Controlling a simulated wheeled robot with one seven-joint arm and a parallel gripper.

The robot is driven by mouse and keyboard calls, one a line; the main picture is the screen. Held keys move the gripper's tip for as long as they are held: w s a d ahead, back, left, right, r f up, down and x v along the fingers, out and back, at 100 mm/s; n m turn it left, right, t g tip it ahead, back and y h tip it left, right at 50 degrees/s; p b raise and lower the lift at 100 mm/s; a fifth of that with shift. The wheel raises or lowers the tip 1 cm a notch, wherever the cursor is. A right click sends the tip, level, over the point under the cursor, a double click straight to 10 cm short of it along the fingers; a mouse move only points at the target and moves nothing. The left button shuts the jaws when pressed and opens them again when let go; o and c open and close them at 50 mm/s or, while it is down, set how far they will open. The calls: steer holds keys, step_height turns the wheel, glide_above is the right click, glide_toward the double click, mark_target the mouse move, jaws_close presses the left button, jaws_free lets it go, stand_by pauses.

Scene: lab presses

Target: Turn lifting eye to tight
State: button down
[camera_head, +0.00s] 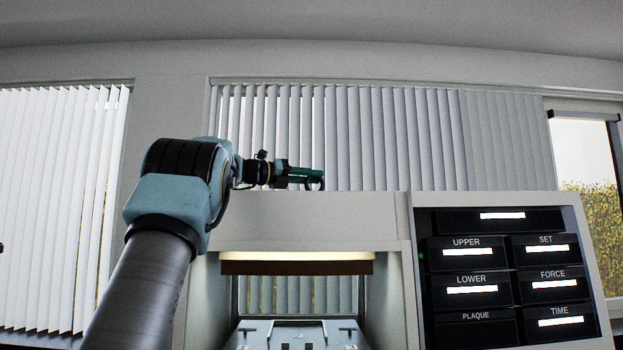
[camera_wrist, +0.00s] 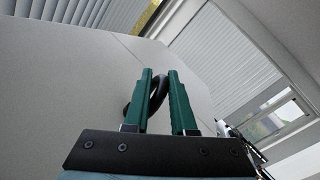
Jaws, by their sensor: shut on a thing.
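The lifting eye (camera_head: 314,184) is a dark ring at the top of the light grey press (camera_head: 300,225). My gripper (camera_head: 318,179) reaches it from the left with its green fingers about level. In the wrist view the dark ring (camera_wrist: 158,92) shows between and beside the two green fingers of my gripper (camera_wrist: 160,80). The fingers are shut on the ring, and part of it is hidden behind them. The base of the eye is hard to make out, so I cannot tell how it sits on the press top.
A control panel (camera_head: 505,270) with labelled displays is on the press's right side. Below the press's top beam is a lit opening with a light blue-grey plate (camera_head: 295,335). Window blinds (camera_head: 390,135) hang behind. The space above the press top looks free.

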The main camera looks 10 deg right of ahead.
steer(key=shift+s+d+f, duration=0.1)
steer(key=shift+d+f, duration=0.05)
steer(key=shift+f, duration=0.15)
steer(key=c, duration=1.2)
jaws_free()
steer(key=o, duration=0.4)
steer(key=shift+s+r, duration=0.1)
steer(key=shift+r, duration=0.1)
steer(key=shift+c, duration=0.2)
steer(key=b+v, duration=0.4)
steer(key=v, duration=0.5)
steer(key=shift+a+f+b, duration=0.1)
steer(key=shift+a+b, duration=0.25)
steer(key=shift+a, duration=0.05)
steer(key=shift+s+a, duration=0.15)
steer(key=shift+a, duration=0.4)
